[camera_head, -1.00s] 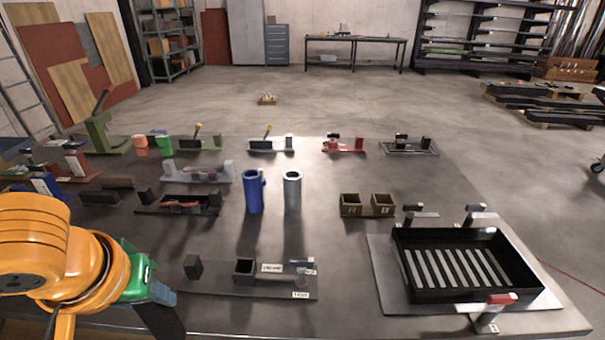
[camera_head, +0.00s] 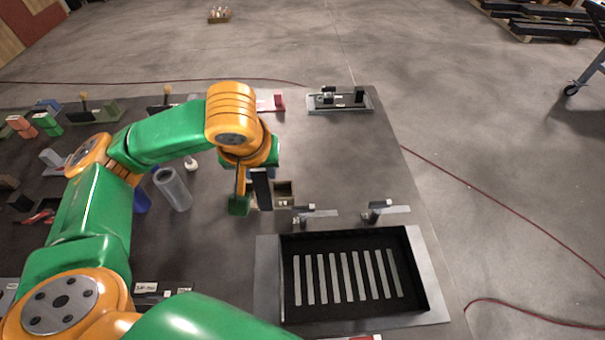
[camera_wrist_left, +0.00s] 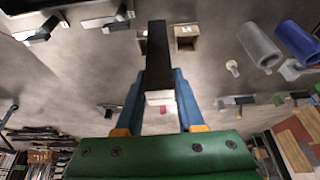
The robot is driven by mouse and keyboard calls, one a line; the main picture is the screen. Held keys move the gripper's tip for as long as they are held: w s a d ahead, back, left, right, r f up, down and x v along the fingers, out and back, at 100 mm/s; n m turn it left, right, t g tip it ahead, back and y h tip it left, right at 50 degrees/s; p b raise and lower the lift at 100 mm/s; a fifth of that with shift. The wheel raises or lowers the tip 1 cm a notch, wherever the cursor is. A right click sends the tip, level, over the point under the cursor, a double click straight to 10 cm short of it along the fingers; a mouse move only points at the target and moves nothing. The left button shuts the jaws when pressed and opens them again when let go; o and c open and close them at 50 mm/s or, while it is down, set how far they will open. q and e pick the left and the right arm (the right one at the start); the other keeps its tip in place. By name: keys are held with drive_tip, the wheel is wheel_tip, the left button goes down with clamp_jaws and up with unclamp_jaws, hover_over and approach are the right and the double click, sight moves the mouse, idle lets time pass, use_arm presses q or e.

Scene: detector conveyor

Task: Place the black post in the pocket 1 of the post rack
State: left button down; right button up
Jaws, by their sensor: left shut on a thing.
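My left gripper (camera_head: 261,174) is at the brown post rack (camera_head: 284,188) in the head view. It is shut on the black post (camera_head: 262,192), which hangs roughly upright. In the left wrist view the black post (camera_wrist_left: 158,50) is between the blue fingers of my left gripper (camera_wrist_left: 160,78), its pale end toward the palm. The rack (camera_wrist_left: 187,38) has a pocket on each side of the post there; the post partly covers the left one. In the head view the post and gripper hide one pocket. I cannot read the pocket labels or tell any contact. My right gripper is not in view.
A grey tube (camera_head: 173,190) and a blue tube (camera_head: 141,201) stand left of the rack. A black slotted tray (camera_head: 417,262) lies in front of it, with small metal fixtures (camera_head: 385,208) behind the tray. The table right of the rack is mostly clear.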

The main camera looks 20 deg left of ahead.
use_arm(q)
drive_tip(key=w+a+f+p, duration=0.1)
drive_tip(key=w+f, duration=0.9)
drive_tip(key=f, duration=0.1)
drive_tip(key=shift+a+f, duration=0.3)
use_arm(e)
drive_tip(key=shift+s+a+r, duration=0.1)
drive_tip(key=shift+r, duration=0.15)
use_arm(q)
drive_tip(key=c, duration=0.5)
unclamp_jaws()
drive_tip(key=v, duration=1.2)
drive_tip(key=shift+r, duration=0.1)
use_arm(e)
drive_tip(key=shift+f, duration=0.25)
